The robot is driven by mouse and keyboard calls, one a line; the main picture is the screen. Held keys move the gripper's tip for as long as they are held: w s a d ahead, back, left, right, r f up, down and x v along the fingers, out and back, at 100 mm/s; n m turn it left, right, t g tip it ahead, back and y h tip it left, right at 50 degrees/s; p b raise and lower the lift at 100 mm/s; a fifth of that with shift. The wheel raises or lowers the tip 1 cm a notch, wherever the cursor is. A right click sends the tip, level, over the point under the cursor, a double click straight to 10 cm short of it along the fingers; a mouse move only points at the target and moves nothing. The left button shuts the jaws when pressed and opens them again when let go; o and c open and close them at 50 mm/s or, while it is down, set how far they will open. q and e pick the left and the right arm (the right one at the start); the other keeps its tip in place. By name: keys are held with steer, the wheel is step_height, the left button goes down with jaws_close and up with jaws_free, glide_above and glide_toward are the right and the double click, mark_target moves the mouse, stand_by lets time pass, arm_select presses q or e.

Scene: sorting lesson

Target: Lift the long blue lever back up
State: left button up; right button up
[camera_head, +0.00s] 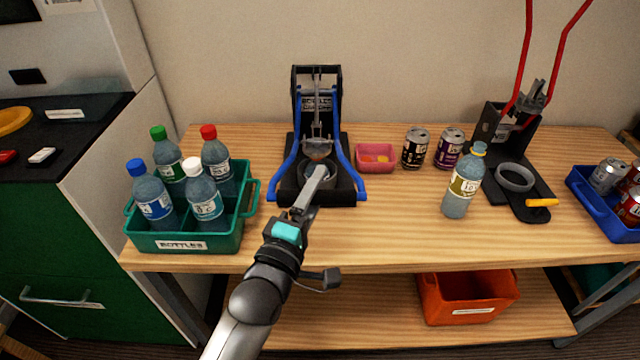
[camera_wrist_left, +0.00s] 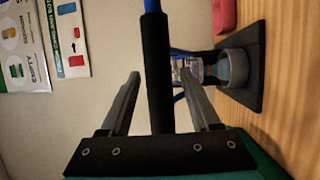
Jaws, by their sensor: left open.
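The long blue lever (camera_head: 352,173) of the blue-and-black press is down. Its two arms slope forward along both sides of the black base. My left gripper (camera_head: 318,172) is at the front of the press, above the base, partly hiding the lever's front end. In the left wrist view, the lever's black grip (camera_wrist_left: 155,70) runs between the two spread fingers of my left gripper (camera_wrist_left: 160,74), with a gap on each side. The gripper is open. A grey ring-shaped cup (camera_wrist_left: 236,68) is on the base beyond. My right gripper is out of view.
A green crate (camera_head: 185,243) of bottles stands left of the press. A pink tray (camera_head: 376,165), two cans (camera_head: 415,148) and a bottle (camera_head: 462,185) stand right. A second press (camera_head: 500,135) with raised red arms is farther right, near a blue tray (camera_head: 600,213).

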arm_select(q)
steer(key=shift+x, duration=0.9)
jaws_close()
stand_by(0.9)
